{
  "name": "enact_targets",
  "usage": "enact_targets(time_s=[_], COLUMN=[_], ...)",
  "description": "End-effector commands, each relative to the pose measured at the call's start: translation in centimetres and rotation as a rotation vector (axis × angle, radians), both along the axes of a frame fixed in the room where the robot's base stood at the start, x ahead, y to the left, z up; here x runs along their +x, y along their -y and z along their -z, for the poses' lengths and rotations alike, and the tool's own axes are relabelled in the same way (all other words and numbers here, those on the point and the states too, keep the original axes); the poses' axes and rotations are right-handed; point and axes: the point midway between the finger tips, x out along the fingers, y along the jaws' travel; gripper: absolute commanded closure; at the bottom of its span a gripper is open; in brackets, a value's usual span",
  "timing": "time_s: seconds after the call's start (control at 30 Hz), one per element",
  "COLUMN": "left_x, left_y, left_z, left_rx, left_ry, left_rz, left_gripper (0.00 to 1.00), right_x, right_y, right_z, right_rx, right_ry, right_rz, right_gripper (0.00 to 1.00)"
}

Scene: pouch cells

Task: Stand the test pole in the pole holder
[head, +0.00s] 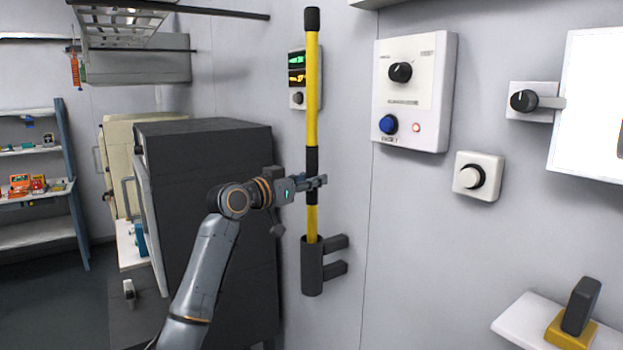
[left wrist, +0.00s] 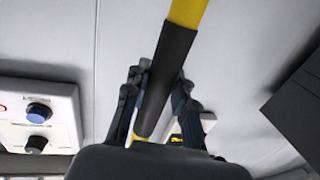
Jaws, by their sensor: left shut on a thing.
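The test pole (head: 312,90) is yellow with a black cap and a black grip section. It stands upright in the head view, with its lower end inside the dark pole holder (head: 312,268) on the wall. How deep it sits inside is hidden by the holder's wall. My left gripper (head: 318,182) is shut on the pole at the black grip section, above the holder. In the left wrist view the pole (left wrist: 187,12) runs between the fingers of my left gripper (left wrist: 152,100). My right gripper is not in view.
A dark cabinet (head: 205,150) stands left of the pole, behind my left arm. A wall panel with knobs (head: 415,95) and a small display box (head: 297,78) are near the pole. A white shelf (head: 520,318) with a yellow-and-black device is at lower right. The wall right of the holder is clear.

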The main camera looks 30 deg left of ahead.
Motion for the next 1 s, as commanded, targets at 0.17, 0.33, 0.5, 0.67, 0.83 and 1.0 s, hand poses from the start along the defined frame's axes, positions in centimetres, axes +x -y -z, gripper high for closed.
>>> enact_targets(time_s=[0.17,0.33,0.5,0.67,0.83,1.0], left_x=[-0.03,-0.03,-0.03,-0.02,-0.01,-0.57], left_y=[-0.01,-0.01,-0.02,-0.01,-0.01,-0.19], left_z=[0.44,0.46,0.46,0.49,0.53,0.65], left_rx=[0.000,0.000,0.000,0.001,0.000,0.001], left_ry=[0.003,0.003,0.003,0.002,0.001,-0.001], left_rz=[0.000,0.000,0.000,0.000,0.000,-0.002], left_gripper=[1.00,1.00,0.69,0.48,0.48,0.48], right_x=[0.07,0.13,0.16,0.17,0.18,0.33], right_y=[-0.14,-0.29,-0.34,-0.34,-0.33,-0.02], right_z=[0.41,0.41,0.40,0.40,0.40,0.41], right_rx=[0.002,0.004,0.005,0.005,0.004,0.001], right_ry=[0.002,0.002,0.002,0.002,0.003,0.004], right_rz=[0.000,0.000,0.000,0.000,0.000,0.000], right_gripper=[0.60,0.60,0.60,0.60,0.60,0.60])
